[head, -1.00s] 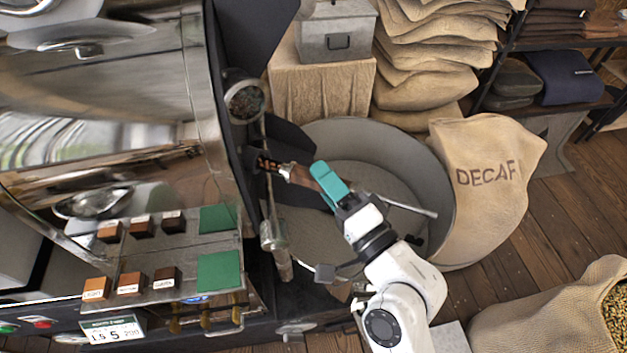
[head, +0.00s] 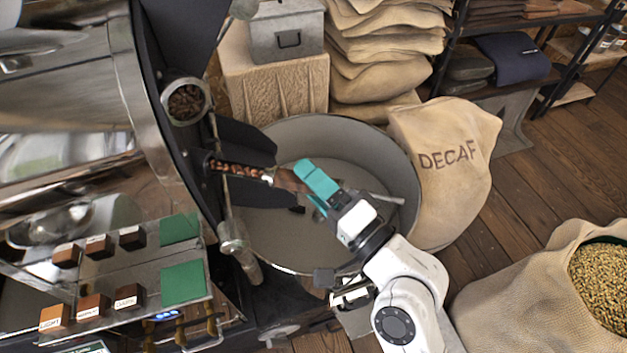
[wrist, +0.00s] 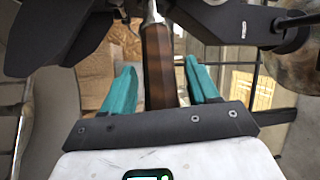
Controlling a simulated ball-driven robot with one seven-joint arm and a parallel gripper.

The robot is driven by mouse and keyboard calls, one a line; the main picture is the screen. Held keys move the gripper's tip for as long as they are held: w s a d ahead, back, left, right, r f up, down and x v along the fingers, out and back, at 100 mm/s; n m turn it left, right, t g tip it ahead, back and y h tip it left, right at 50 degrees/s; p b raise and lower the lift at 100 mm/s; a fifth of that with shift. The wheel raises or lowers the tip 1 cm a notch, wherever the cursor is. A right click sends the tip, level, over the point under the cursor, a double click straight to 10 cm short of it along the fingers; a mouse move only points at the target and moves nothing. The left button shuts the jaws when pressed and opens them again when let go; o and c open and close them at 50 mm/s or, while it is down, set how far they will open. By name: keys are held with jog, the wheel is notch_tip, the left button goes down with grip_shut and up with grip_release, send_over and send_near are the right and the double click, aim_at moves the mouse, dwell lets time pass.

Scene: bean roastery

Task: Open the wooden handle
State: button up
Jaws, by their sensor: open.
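The wooden handle (head: 290,180) belongs to a sampling scoop on the roaster's front. Its metal trough (head: 235,170) sticks out of the roaster and holds brown beans. My gripper (head: 313,178) has teal fingers and is at the handle's outer end, hiding part of it in the head view. In the wrist view the brown handle (wrist: 158,65) runs between the two open fingers, with a gap on each side. The fingers stand apart from the handle there.
The round grey cooling bin (head: 390,150) lies below the handle and my gripper. The steel roaster (head: 130,130) with its control panel is at left. A DECAF sack (head: 445,170) leans at the bin's right. Wooden floor (head: 550,170) is clear at right.

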jog(key=b+v, duration=0.3)
jog(key=v, duration=0.7)
jog(key=shift+s+d+b, duration=0.25)
jog(key=shift+s+b, duration=0.05)
jog(key=shift+b, duration=0.1)
jog(key=shift+c, duration=0.2)
dwell(0.3)
